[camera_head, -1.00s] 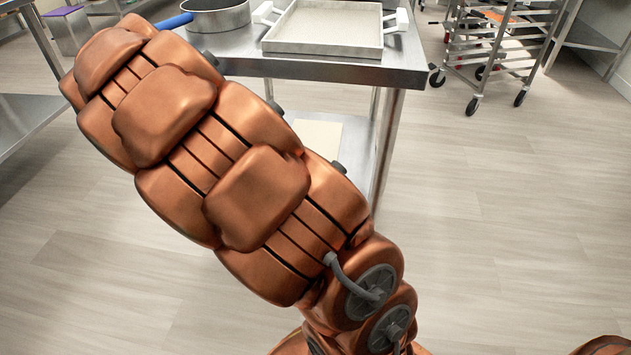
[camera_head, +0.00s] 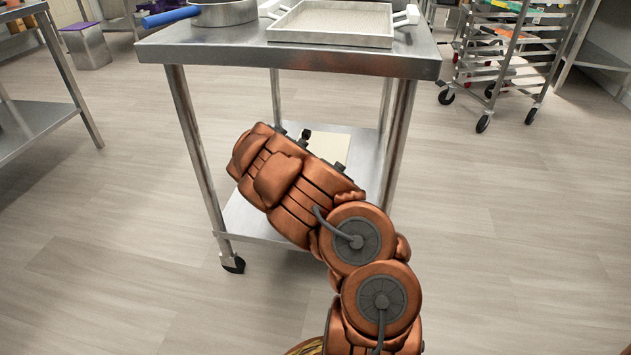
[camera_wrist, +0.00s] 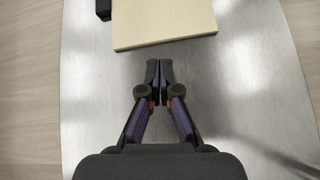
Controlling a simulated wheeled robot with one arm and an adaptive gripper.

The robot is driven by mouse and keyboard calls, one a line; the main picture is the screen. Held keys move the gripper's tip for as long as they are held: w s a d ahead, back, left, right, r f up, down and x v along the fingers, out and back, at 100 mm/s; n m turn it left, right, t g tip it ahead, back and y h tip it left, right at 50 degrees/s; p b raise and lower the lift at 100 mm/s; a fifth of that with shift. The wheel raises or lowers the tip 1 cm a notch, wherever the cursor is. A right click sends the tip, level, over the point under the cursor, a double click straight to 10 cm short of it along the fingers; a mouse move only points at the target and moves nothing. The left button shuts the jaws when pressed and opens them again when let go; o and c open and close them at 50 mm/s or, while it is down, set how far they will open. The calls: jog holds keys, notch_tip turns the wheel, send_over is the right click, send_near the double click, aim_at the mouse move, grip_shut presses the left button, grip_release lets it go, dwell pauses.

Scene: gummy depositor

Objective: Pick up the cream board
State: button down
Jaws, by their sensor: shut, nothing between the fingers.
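The cream board (camera_wrist: 165,22) lies flat on the metal lower shelf of the cart. In the wrist view it is at the top, cut off by the frame edge. My gripper (camera_wrist: 160,70) is shut and empty, its fingertips pointing at the board's near edge with a small gap in the picture. In the head view a part of the cream board (camera_head: 322,146) shows behind my arm, which reaches in under the cart's tabletop. The arm hides the rest of the board, and the gripper's fingers do not show there.
The cart's lower shelf (camera_head: 247,215) is bare around the board, except for a small black object (camera_wrist: 104,9) at its left. The tabletop (camera_head: 300,57) above holds a pan (camera_head: 222,13) and a white tray (camera_head: 335,40). Cart legs flank my arm. A rack (camera_head: 505,60) stands at right.

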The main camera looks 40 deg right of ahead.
jog(key=shift+n+g+y, duration=0.4)
jog(key=shift+n+y, duration=0.2)
jog(key=shift+n, duration=0.3)
jog(key=s+f, duration=0.1)
jog(key=f, duration=0.1)
jog(key=s+f, duration=0.1)
jog(key=f, duration=0.1)
jog(key=s+d+f, duration=0.1)
jog(key=f, duration=0.1)
jog(key=shift+s+f, duration=0.2)
jog(key=shift+s, duration=0.05)
jog(key=shift+w+d+f, duration=0.2)
jog(key=shift+f, duration=0.2)
jog(key=shift+b+x, duration=0.55)
jog(key=shift+x, duration=1.6)
jog(key=shift+b+x, duration=0.5)
jog(key=shift+x, duration=1.85)
jog(key=shift+w+d+r, duration=0.15)
jog(key=shift+w+d, duration=0.4)
jog(key=shift+d, duration=0.25)
jog(key=shift+w+d+p, duration=0.45)
jog(key=shift+w+d, duration=0.1)
jog(key=shift+d, duration=0.3)
